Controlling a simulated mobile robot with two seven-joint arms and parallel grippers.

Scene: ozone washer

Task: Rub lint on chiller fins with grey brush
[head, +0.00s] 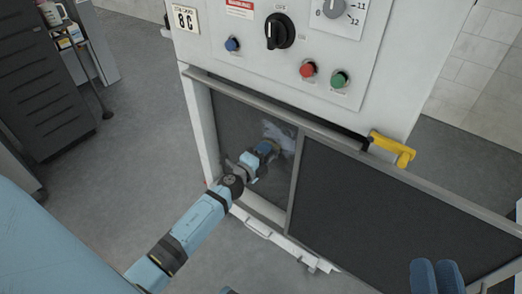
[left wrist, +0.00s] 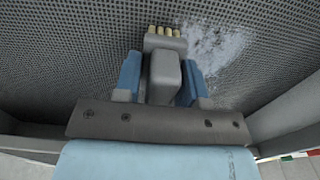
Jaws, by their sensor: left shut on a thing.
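The chiller fins (head: 232,115) are a dark grey mesh panel in the left opening of the white machine; they fill the left wrist view (left wrist: 75,45). Pale lint (left wrist: 215,45) clings to the mesh, right of the brush head; it also shows in the head view (head: 283,137). My left gripper (head: 265,152) is at the panel, shut on the grey brush (left wrist: 165,75), whose cream bristles point at the mesh just left of the lint. I cannot tell whether the bristles touch. My right gripper (head: 436,277) is at the bottom right, away from the fins; its opening is unclear.
A metal frame surrounds the opening, with a post (head: 294,185) and a second dark panel (head: 375,205) on the right. A yellow latch (head: 392,149) sticks out at the upper right. Knobs and buttons (head: 308,68) sit above.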

